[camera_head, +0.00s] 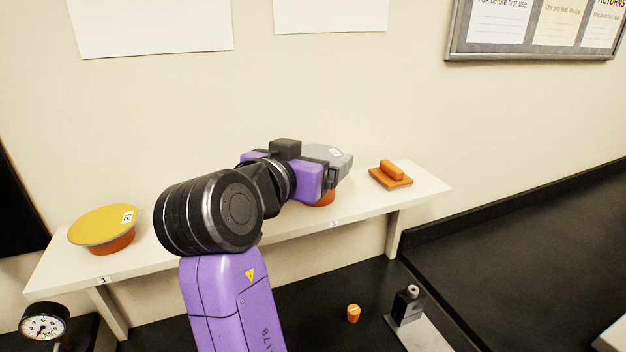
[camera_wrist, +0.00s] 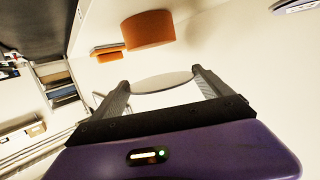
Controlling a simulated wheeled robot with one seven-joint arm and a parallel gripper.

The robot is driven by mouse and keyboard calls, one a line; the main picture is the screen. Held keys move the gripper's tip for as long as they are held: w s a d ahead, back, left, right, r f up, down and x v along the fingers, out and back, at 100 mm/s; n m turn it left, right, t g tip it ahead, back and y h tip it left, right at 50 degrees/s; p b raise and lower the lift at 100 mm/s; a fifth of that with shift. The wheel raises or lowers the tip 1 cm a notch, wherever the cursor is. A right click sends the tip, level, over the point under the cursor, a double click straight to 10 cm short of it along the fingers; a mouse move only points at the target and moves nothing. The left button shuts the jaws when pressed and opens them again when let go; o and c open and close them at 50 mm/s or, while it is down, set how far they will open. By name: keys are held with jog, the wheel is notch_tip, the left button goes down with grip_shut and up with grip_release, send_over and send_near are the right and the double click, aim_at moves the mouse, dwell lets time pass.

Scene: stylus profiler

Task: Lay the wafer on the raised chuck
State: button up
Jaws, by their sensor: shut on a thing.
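My gripper (camera_head: 328,168) is near the middle of the white shelf and is shut on a flat grey wafer (camera_head: 322,153) with a small white tag. In the wrist view the wafer (camera_wrist: 162,83) shows as a pale disc edge between the two fingers. An orange round pedestal (camera_head: 322,199) stands on the shelf by label 3, below the wafer in the head view and mostly hidden by my gripper. In the wrist view an orange round body (camera_wrist: 148,30) is apart from the wafer. I cannot tell which thing is the raised chuck.
A yellow tagged disc (camera_head: 103,223) lies on an orange base at the shelf's left end. An orange block with a handle (camera_head: 390,175) sits at the right end. Below are a dial gauge (camera_head: 44,326), a small orange cap (camera_head: 353,313) and a black fixture (camera_head: 407,304) on the dark bench.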

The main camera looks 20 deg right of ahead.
notch_tip(320, 180, up, 15)
jog(key=b, duration=0.1)
jog(key=shift+r, duration=0.2)
